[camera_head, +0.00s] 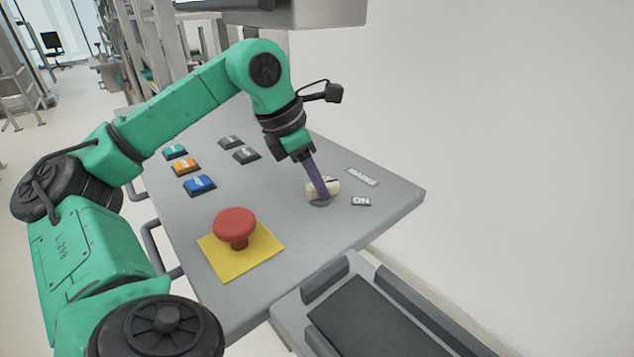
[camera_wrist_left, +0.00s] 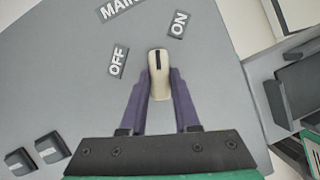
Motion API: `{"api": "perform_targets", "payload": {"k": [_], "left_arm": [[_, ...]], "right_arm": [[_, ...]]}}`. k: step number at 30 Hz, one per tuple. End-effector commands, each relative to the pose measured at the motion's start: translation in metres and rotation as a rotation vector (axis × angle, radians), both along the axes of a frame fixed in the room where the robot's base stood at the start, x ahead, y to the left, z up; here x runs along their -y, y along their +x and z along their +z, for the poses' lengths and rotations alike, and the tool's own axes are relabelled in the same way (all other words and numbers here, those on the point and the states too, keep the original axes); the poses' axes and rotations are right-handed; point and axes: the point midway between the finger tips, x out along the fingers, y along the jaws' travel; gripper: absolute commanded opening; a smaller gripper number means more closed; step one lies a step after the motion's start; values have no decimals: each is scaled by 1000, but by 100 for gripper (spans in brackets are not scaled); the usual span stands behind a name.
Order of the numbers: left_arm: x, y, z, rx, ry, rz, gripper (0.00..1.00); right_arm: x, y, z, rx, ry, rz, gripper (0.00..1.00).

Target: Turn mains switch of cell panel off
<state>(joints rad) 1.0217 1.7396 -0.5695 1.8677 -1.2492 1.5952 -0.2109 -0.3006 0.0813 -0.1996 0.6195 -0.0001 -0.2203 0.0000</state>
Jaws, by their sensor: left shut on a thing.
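The mains switch (camera_head: 313,191) is a cream rotary knob on the grey cell panel (camera_head: 290,240), near its right side. In the left wrist view the knob (camera_wrist_left: 159,76) has a dark line at its tip, which points up between the OFF label (camera_wrist_left: 118,62) and the ON label (camera_wrist_left: 179,24). The MAINS label (camera_head: 362,176) lies beyond it. My left gripper (camera_head: 322,196) is down at the panel, its purple fingers shut on the knob from both sides. In the wrist view the fingers (camera_wrist_left: 158,94) flank the knob's body. My right gripper is not in view.
A red emergency button (camera_head: 235,226) on a yellow plate (camera_head: 262,255) stands at the panel's front. Blue (camera_head: 199,185), orange (camera_head: 185,167), teal (camera_head: 175,152) and dark buttons (camera_head: 246,155) lie left of my gripper. A grey conveyor-like unit (camera_head: 375,325) adjoins the front right. A white wall is at right.

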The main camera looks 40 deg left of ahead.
Motion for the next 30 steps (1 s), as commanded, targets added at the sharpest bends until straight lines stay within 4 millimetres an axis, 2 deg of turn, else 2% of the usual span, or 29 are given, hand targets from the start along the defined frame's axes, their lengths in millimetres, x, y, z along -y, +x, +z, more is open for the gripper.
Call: {"api": "perform_targets", "payload": {"k": [8,17,23,30], "left_arm": [[2,0,2,3,2,261,0],[3,0,5,3,3,545,0],[5,0,7,2,3,733,0],[6,0,10,1,2,937,0]], "right_arm": [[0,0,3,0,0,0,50],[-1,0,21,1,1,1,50],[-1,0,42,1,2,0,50],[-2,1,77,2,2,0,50]]}}
